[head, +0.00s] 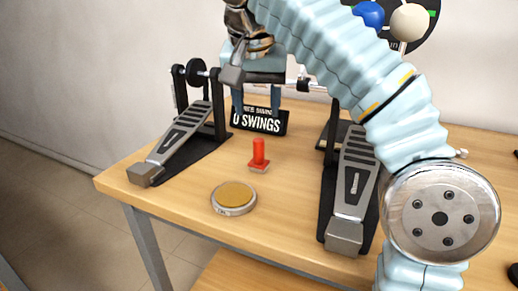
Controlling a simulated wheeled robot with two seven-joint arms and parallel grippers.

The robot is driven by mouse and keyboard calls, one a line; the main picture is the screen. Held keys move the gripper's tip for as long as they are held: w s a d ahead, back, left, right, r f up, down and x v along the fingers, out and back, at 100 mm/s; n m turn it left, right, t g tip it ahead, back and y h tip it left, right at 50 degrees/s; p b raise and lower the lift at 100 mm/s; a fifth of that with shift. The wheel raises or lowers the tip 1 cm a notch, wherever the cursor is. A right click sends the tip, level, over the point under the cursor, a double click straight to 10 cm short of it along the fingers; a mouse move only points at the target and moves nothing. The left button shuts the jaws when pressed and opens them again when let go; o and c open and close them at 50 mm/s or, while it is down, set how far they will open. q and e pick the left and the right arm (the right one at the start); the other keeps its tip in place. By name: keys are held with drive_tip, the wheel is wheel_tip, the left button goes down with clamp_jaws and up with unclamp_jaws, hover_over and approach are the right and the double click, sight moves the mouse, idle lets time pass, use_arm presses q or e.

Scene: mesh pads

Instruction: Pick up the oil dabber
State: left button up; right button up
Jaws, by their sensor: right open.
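A small red upright piece on a flat reddish base, which looks like the oil dabber (259,153), stands on the wooden table between two drum pedals. My right gripper (256,110) is in the air above and behind it in the picture, with its two fingers pointing down, apart and empty. The gripper is not touching the dabber. My right arm reaches across the picture from the lower right. My left gripper is not in view.
A round tin with a tan top (234,195) lies in front of the dabber. The left pedal (185,132) and right pedal (352,180) flank it. A black sign (262,122) stands behind, near the gripper's fingers. The table's front edge (180,220) is clear.

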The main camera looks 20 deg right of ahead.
sight(258, 139)
drive_tip(key=x, duration=1.3)
drive_tip(key=shift+w+f, duration=0.25)
drive_tip(key=shift+w, duration=0.05)
clamp_jaws()
drive_tip(key=shift+r, duration=0.15)
drive_tip(key=shift+r, duration=0.25)
wheel_tip(258, 139, up, 2)
drive_tip(key=shift+r, duration=0.25)
drive_tip(key=s+a+r, duration=0.3)
drive_tip(key=s+r, duration=0.6)
drive_tip(key=s, duration=0.4)
drive_tip(key=shift+s+r, duration=0.35)
drive_tip(key=shift+r, duration=0.05)
